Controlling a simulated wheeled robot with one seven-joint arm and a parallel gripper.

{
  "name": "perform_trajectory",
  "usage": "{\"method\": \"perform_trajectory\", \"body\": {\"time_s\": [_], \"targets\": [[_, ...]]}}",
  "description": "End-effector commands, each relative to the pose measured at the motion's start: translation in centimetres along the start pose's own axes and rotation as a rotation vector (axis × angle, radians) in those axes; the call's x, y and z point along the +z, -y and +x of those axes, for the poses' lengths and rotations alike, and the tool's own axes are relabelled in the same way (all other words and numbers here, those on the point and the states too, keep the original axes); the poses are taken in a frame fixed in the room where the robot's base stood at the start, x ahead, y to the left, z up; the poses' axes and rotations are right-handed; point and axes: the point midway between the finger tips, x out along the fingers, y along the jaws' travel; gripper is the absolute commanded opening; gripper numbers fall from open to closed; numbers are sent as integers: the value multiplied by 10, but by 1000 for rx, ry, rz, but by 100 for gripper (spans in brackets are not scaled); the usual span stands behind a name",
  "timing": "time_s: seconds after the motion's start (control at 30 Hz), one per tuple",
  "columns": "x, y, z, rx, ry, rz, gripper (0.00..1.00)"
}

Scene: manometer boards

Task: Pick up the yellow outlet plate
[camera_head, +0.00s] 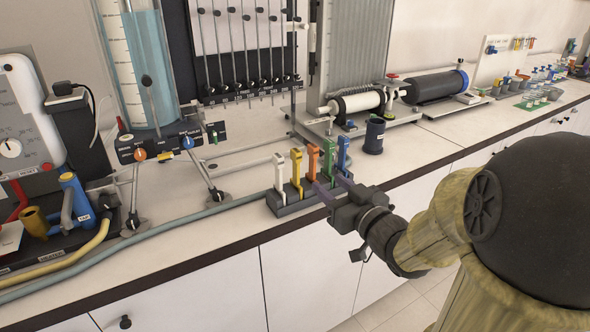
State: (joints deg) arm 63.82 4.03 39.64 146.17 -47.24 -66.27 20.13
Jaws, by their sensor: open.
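The yellow outlet plate (296,168) stands upright in a dark grey rack (283,209) near the front edge of the bench. It is second from the left, between a white plate (279,172) and an orange plate (313,160). A green plate (329,157) and a blue plate (343,153) stand farther right in the same rack. My gripper (331,186) is open at the right front of the rack, its fingers pointing towards the orange and green plates. It is to the right of the yellow plate. Whether its fingers touch anything cannot be told.
A water-filled cylinder (134,65) on a legged stand is at the left, beside blue and yellow hoses. A dark cup (374,136) and a horizontal cylinder (358,103) stand behind the rack. Bare bench top (225,180) lies left of the rack.

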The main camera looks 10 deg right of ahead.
Motion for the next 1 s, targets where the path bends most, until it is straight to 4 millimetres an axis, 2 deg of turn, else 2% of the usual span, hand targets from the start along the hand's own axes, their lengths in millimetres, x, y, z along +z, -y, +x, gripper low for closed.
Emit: {"method": "perform_trajectory", "body": {"time_s": [0.2, 1.0], "targets": [[-3, 0, 17, -2, 2, 6, 44], [-4, 0, 44, -1, 2, 5, 44]]}}
